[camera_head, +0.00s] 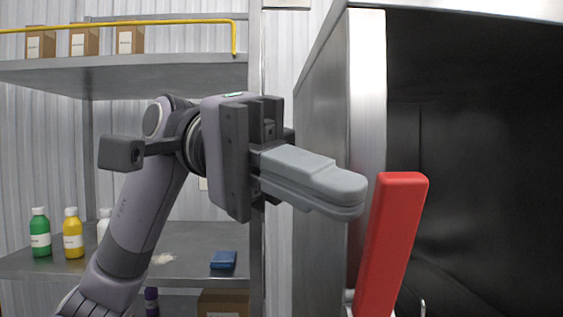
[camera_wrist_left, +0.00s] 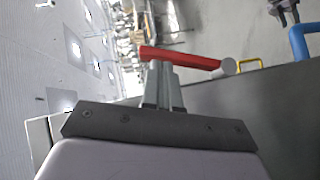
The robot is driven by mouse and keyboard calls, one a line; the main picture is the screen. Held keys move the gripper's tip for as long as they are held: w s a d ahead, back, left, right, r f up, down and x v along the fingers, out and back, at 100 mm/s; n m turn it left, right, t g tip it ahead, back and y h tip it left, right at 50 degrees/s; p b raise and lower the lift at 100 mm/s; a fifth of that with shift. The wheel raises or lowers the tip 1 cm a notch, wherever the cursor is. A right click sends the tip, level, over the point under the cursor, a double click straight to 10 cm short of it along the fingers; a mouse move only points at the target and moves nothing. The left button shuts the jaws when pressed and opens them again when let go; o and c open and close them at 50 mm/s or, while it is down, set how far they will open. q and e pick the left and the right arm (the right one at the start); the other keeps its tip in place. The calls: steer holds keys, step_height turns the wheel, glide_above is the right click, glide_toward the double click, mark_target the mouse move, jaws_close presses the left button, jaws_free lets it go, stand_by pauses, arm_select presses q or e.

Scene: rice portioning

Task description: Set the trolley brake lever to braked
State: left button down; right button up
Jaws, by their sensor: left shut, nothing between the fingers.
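The red brake lever (camera_head: 392,240) stands in front of the steel trolley at the right of the head view. It is nearly upright, its top leaning a little to the right, and its lower end is cut off by the frame. My left gripper (camera_head: 345,195) is shut and empty, its fingertips pointing right, just left of the lever's upper part. In the left wrist view, the red lever (camera_wrist_left: 180,57) lies across the tips of my shut left gripper (camera_wrist_left: 160,68). I cannot tell whether they touch. My right gripper is not seen clearly.
The steel trolley (camera_head: 368,110) has a dark open inside at the right. Behind my left arm, a shelf (camera_head: 190,266) holds a green bottle (camera_head: 40,235), a yellow bottle (camera_head: 73,235) and a blue item (camera_head: 224,260). Small boxes (camera_head: 85,41) stand on the upper shelf.

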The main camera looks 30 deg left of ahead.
mark_target(359, 273)
arm_select(q)
steer(key=shift+d+f, duration=0.1)
steer(key=shift+d, duration=0.2)
steer(key=shift+s, duration=0.1)
steer(key=shift+s+d+y, duration=0.15)
steer(key=shift+s+y, duration=0.05)
steer(key=shift+y, duration=0.1)
steer(key=shift+s+d+m, duration=0.1)
steer(key=shift+s+m, duration=0.05)
steer(key=shift+m, duration=0.15)
steer(key=s+d+m+t+y, duration=0.1)
steer(key=s+d+f+m+t+y, duration=0.1)
steer(key=s+y, duration=0.1)
steer(key=s+d+f+m+t+y, duration=0.1)
steer(key=t, duration=0.1)
steer(key=shift+s+d+f+m+p, duration=0.1)
steer(key=shift+s+f+m+p, duration=0.15)
steer(key=shift+s+m+p, duration=0.1)
steer(key=shift+s+d+f+b, duration=0.2)
steer(key=shift+s+f+b, duration=0.1)
steer(key=shift+f+b, duration=0.25)
steer(key=shift+s+d+f+b, duration=0.25)
steer(key=shift+s+f+b, duration=0.15)
steer(key=shift+f, duration=0.3)
steer(key=shift+s+d+f+b, duration=0.2)
steer(key=shift+s+f+b, duration=0.05)
steer(key=shift+f+b, duration=0.3)
